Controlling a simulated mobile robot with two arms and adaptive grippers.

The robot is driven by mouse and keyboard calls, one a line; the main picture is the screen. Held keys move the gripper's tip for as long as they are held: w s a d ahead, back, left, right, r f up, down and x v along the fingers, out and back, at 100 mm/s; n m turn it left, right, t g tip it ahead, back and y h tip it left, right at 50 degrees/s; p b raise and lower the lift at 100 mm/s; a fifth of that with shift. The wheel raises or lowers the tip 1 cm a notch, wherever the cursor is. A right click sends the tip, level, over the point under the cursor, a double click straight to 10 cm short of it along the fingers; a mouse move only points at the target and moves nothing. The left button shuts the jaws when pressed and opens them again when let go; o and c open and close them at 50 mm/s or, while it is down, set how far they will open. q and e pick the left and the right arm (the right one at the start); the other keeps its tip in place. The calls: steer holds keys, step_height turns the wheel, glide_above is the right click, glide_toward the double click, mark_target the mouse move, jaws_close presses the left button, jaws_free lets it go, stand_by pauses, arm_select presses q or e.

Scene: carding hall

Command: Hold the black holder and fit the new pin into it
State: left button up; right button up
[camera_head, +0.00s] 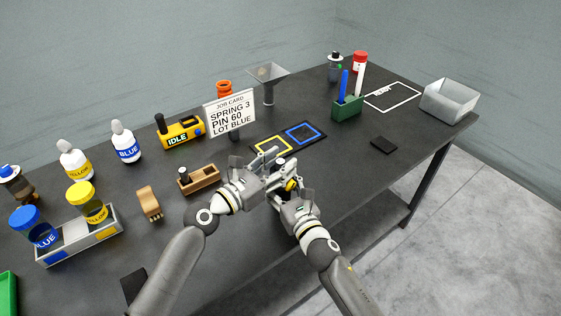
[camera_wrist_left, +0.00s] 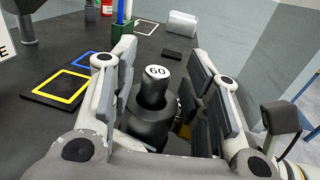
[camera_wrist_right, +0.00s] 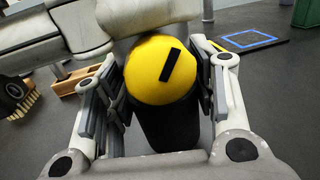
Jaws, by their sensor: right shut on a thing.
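The black holder (camera_wrist_right: 168,125) has a yellow rounded end with a black slot. My right gripper (camera_head: 290,192) is shut on its black body, as the right wrist view shows. In the left wrist view, a dark pin with a white top marked 60 (camera_wrist_left: 155,80) stands up from a wider black round part (camera_wrist_left: 148,125); how deep it sits is hidden. My left gripper (camera_head: 282,170) is close against the right one. Its fingers are apart on both sides of the pin, with a gap visible on the right side.
A wooden block (camera_head: 206,181) with a dark piece stands left of my grippers, beside a brush (camera_head: 149,202). A mat with yellow and blue squares (camera_head: 288,137) lies behind them. A black pad (camera_head: 383,146) lies right.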

arm_select(q)
steer(key=v, duration=1.1)
steer(key=shift+a, duration=0.15)
arm_select(e)
steer(key=shift+w+r, duration=0.1)
steer(key=shift+w, duration=0.1)
arm_select(q)
steer(key=shift+w+r, duration=0.1)
steer(key=shift+w, duration=0.05)
arm_select(e)
steer(key=shift+d, duration=0.1)
steer(key=o, duration=1.5)
